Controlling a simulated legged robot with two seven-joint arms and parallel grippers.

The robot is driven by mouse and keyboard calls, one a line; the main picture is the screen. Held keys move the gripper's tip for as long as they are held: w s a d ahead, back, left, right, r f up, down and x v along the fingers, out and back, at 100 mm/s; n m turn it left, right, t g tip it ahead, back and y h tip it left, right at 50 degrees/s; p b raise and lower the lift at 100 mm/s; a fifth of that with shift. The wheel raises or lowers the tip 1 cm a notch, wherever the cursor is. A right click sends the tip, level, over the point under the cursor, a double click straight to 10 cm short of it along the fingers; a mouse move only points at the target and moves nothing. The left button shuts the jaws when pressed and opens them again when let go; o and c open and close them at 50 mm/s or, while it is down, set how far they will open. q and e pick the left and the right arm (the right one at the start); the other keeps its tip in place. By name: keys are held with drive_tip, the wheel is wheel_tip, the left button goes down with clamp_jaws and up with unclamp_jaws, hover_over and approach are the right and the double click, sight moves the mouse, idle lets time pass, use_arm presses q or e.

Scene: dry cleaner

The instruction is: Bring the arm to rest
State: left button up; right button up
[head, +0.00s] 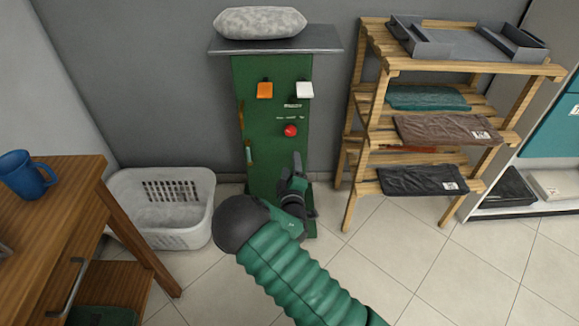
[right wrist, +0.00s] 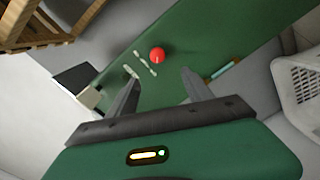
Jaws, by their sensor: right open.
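My right arm (head: 295,275), with a green ribbed sleeve, reaches in from the bottom of the head view. Its right gripper (head: 297,172) is in front of the lower part of a green cabinet (head: 277,120). In the right wrist view the two fingers of the gripper (right wrist: 160,90) stand apart with nothing between them. Beyond the fingertips is the green panel with a red button (right wrist: 157,55), which also shows in the head view (head: 290,130). The gripper looks apart from the button. My left gripper is not in view.
The cabinet has an orange switch (head: 265,90) and a white switch (head: 305,90). A grey bundle (head: 260,22) lies on its top. A white basket (head: 165,235) stands left, beside a wooden table (head: 60,200) with a blue mug (head: 25,175). A wooden shelf (head: 390,72) with folded cloths stands right.

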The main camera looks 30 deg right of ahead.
drive_tip(key=shift+r, duration=0.1)
drive_tip(key=s+a+f+m+g+y, duration=0.4)
drive_tip(key=s+a+m+g+y, duration=0.25)
drive_tip(key=s+a, duration=0.45)
drive_tip(key=s+a+r+g+y, duration=0.1)
drive_tip(key=s+a+r+g, duration=0.2)
drive_tip(key=s, duration=0.4)
drive_tip(key=s+a+r+g+y, duration=0.1)
drive_tip(key=s+a+g, duration=0.1)
drive_tip(key=s+a, duration=0.45)
drive_tip(key=w+d+p+v, duration=0.1)
drive_tip(key=w+p+v, duration=0.1)
drive_tip(key=p+v, duration=1)
drive_tip(key=w+d+r+p+v, duration=0.1)
drive_tip(key=w+p+v, duration=0.1)
drive_tip(key=p+v, duration=1)
drive_tip(key=shift+r+g+p, duration=0.35)
drive_tip(key=shift+r+p, duration=0.05)
drive_tip(key=shift+r, duration=0.1)
